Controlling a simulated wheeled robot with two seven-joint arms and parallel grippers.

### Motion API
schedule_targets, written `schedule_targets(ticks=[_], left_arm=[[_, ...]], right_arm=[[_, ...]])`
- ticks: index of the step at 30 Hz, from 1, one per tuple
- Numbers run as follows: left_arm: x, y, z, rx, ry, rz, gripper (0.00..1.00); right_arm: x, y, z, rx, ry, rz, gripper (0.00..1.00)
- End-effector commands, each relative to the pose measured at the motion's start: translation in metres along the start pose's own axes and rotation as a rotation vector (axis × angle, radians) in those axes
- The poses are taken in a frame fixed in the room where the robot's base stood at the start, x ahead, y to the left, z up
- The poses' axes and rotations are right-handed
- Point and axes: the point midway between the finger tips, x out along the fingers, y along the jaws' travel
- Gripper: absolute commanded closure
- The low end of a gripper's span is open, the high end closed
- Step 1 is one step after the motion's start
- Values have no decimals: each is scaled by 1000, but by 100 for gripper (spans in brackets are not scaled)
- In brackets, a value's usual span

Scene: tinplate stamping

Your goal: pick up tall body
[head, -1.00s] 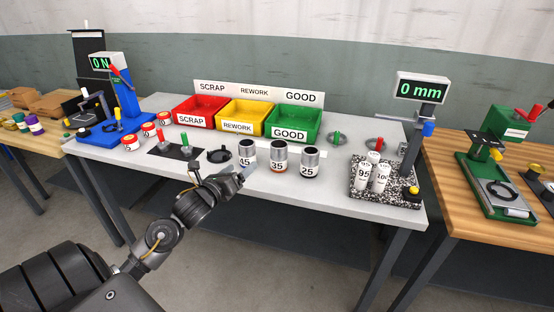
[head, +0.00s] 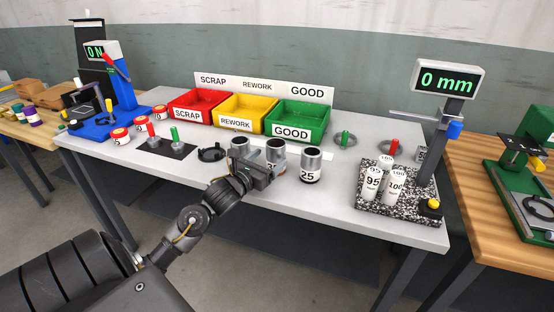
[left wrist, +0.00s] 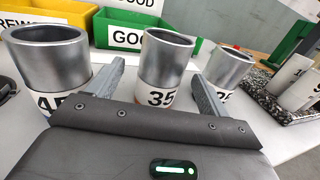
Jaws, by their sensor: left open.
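Three silver metal bodies with number labels stand upright in a row on the table. The left one, marked 45 in the left wrist view (left wrist: 48,60), is partly hidden behind my gripper in the head view (head: 239,143). The middle one, marked 35 (left wrist: 165,62), also shows in the head view (head: 276,148). The right one is marked 25 (head: 311,165). I cannot tell for sure which is the tall body. My left gripper (head: 268,170) is open in front of the row. In the left wrist view its fingers (left wrist: 160,88) point to either side of the 35 body. My right gripper is not in view.
Red (head: 201,108), yellow (head: 246,114) and green (head: 297,121) bins stand behind the row. A speckled plate (head: 375,205) with white marked cylinders and a gauge post is at the right. A black ring (head: 211,153) lies to the left.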

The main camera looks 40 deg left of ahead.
Motion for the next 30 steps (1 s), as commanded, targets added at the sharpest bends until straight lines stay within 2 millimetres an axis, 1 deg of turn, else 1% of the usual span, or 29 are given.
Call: schedule_targets(ticks=[1,3,8,11,14,16,19,27,28,30], left_arm=[[5,0,1,-1,-2,0,21],[9,-1,1,-1,-1,-2,21],[13,-2,1,-1,-1,-3,21],[24,-3,4,-3,-1,-3,21],[40,-4,7,-4,-2,-3,21],[50,-4,5,-4,-2,-3,21],[60,-4,4,-2,-1,-3,21],[63,-4,3,0,0,-5,21],[63,-4,3,0,0,-5,22],[63,-4,3,0,0,-5,31]], right_arm=[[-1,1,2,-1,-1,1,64],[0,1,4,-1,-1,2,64],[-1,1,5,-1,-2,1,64],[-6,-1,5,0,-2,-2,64],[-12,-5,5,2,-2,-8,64],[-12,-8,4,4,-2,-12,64],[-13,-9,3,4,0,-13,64],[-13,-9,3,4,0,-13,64],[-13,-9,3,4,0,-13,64],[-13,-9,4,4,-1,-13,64]])
